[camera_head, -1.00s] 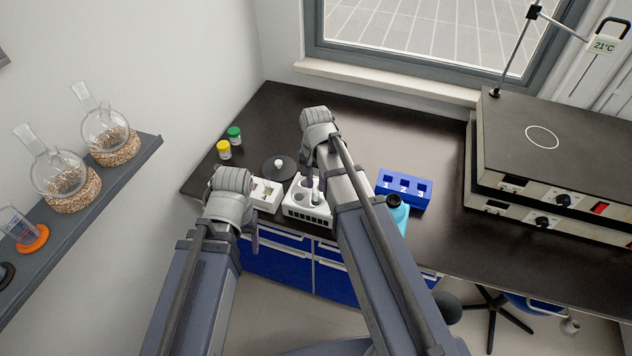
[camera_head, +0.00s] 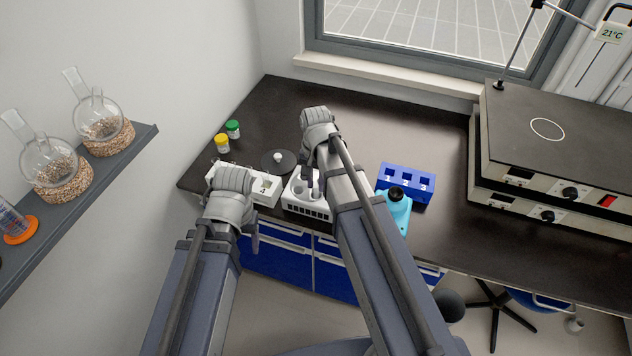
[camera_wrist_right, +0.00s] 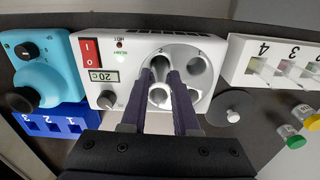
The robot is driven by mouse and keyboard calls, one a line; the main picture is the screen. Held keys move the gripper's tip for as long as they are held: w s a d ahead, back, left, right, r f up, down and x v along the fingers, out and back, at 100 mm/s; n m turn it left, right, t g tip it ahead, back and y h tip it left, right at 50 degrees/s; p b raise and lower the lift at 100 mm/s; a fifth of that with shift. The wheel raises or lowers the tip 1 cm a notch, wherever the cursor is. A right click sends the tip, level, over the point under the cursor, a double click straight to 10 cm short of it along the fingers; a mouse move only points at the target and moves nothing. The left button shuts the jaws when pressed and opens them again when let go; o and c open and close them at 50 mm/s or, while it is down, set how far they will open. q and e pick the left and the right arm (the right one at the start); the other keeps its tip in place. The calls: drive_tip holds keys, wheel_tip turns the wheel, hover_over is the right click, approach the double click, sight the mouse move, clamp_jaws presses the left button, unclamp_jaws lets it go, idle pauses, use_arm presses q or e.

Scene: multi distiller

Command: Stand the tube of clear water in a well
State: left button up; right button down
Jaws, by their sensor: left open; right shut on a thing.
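My right gripper (camera_head: 315,185) is over the white heater block (camera_head: 308,208) with round wells. In the right wrist view, its two dark fingers (camera_wrist_right: 168,80) reach over the wells of the block (camera_wrist_right: 128,45). The gripper is shut on a thin thing, taken as the tube of clear water; the fingers and well rims mostly hide it. I cannot tell whether its lower end is inside a well. My left gripper (camera_head: 252,238) is open at the bench's front edge, partly hidden by its own wrist; I see nothing in it.
A white numbered rack (camera_head: 268,186) stands left of the block, a blue numbered rack (camera_head: 406,184) and a cyan device (camera_head: 392,215) right of it. A black disc lid (camera_head: 280,165) lies behind. Yellow-capped (camera_head: 222,143) and green-capped (camera_head: 233,129) jars stand at the back left.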

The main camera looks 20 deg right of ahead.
drive_tip(key=shift+f+b, duration=0.5)
drive_tip(key=shift+f, duration=0.15)
drive_tip(key=c, duration=0.6)
unclamp_jaws()
wheel_tip(320, 180, up, 7)
drive_tip(key=p, duration=0.7)
drive_tip(key=shift+r, duration=0.1)
